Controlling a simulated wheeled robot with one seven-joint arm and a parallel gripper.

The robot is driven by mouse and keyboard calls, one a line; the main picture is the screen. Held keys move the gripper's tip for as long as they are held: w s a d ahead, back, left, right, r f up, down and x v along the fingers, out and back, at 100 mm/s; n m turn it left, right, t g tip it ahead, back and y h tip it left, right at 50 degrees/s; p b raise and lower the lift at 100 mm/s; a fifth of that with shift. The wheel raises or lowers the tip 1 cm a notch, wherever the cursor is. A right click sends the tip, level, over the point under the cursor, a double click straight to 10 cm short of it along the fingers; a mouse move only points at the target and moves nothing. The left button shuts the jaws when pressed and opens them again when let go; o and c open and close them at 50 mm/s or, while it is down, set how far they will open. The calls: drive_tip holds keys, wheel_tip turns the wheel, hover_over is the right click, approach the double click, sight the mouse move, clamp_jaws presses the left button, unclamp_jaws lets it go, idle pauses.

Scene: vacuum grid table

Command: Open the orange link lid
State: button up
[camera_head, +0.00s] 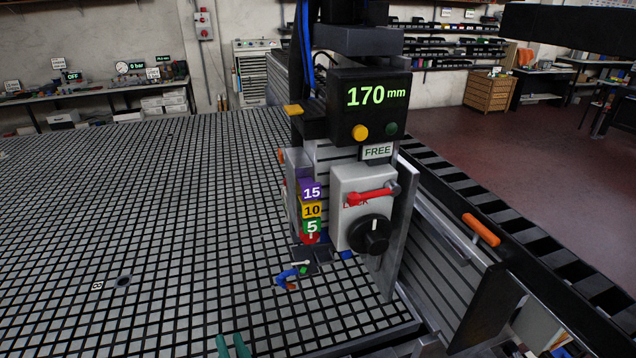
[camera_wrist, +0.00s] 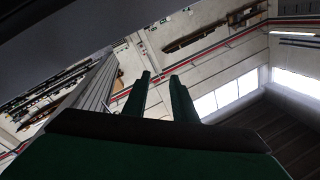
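An orange bar-shaped piece (camera_head: 481,229) lies on the dark rail at the right side of the grid table. I cannot tell for sure that it is the link lid. A smaller orange piece (camera_head: 281,156) shows at the left of the grey machine head, partly hidden. That view shows walls and windows, no orange piece.
The machine head with a red lever (camera_head: 373,194), black knob (camera_head: 376,236) and a display (camera_head: 371,100) reading 170 mm stands over the table's right edge. Coloured blocks (camera_head: 312,210) marked 15, 10 and 5 are beside it. The grid table (camera_head: 150,220) is mostly clear at left.

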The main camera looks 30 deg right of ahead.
drive_tip(key=w+d+r+t+y, duration=0.2)
drive_tip(key=w+r, duration=0.6)
drive_tip(key=r, duration=0.5)
drive_tip(key=w+d+r+t+y, duration=0.1)
drive_tip(key=w+d+r+y, duration=0.15)
drive_tip(key=w+r, duration=0.85)
wheel_tip(320, 180, up, 20)
drive_tip(key=n+y, duration=0.3)
drive_tip(key=y, duration=0.1)
drive_tip(key=s+a+r+n+g+y, duration=0.15)
drive_tip(key=s+r+n+y, duration=0.25)
drive_tip(key=r, duration=1)
drive_tip(key=s+a+r+n+g+y, duration=0.1)
drive_tip(key=s+r+n+g+y, duration=0.25)
drive_tip(key=r, duration=0.95)
drive_tip(key=s+a+r+n+g+y, duration=0.1)
drive_tip(key=s+a+r+n+y, duration=0.2)
drive_tip(key=s+r, duration=0.95)
drive_tip(key=s+d+r+m+t+h, duration=0.1)
drive_tip(key=s+d+m+h, duration=0.3)
drive_tip(key=d+h, duration=0.6)
drive_tip(key=s+d+r+m+t+h, duration=0.15)
drive_tip(key=s+d+h, duration=0.55)
drive_tip(key=d, duration=0.7)
drive_tip(key=w, duration=1.1)
drive_tip(key=shift+a+f, duration=0.15)
drive_tip(key=shift+a, duration=0.15)
